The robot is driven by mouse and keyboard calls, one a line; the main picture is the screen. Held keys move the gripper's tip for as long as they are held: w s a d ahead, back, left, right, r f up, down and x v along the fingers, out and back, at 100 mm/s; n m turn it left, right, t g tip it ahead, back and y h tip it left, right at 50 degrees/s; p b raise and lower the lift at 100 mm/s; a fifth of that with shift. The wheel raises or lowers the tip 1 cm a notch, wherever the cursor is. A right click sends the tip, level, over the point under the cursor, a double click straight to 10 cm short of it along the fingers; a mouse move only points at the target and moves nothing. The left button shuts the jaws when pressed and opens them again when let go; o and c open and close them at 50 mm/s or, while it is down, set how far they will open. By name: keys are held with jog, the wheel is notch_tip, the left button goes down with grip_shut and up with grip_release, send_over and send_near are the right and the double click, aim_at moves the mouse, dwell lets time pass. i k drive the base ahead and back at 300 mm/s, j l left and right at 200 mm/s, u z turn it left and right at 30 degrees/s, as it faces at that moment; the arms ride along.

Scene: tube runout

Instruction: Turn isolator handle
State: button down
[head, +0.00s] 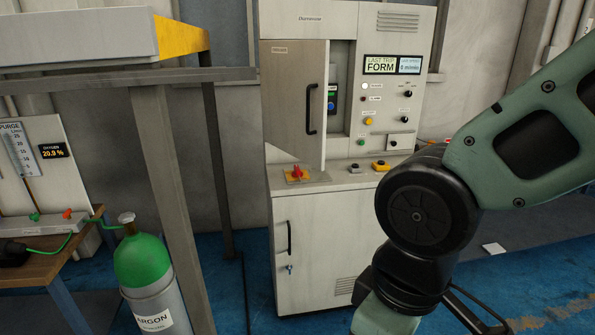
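The isolator handle (297,172) looks to be the small red knob on a yellow plate (309,179), on the ledge of a grey cabinet (340,215). It sits just below the cabinet's upper door (293,100), which stands ajar. I cannot tell from here how far the handle is turned. My arm comes in from the right and bends down in front of the cabinet's right side. The fingers of my gripper do not show; the arm's end runs out at the bottom edge. The handle is unobstructed in this view.
The control panel (391,105) has a display, knobs and buttons. A yellow button box (380,165) sits on the ledge. A steel frame (165,150) stands left of the cabinet. A green-topped argon cylinder (141,260) and a bench with a purge gauge (18,160) are further left.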

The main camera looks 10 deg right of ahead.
aim_at(296, 172)
jog(key=i+l+u, duration=0.15)
jog(key=i+l, duration=0.55)
jog(key=i, duration=0.25)
jog(key=i+l+u, duration=0.15)
jog(key=i+l, duration=0.65)
jog(key=i+j+u, duration=0.1)
jog(key=i+j, duration=0.7)
jog(key=j, duration=0.2)
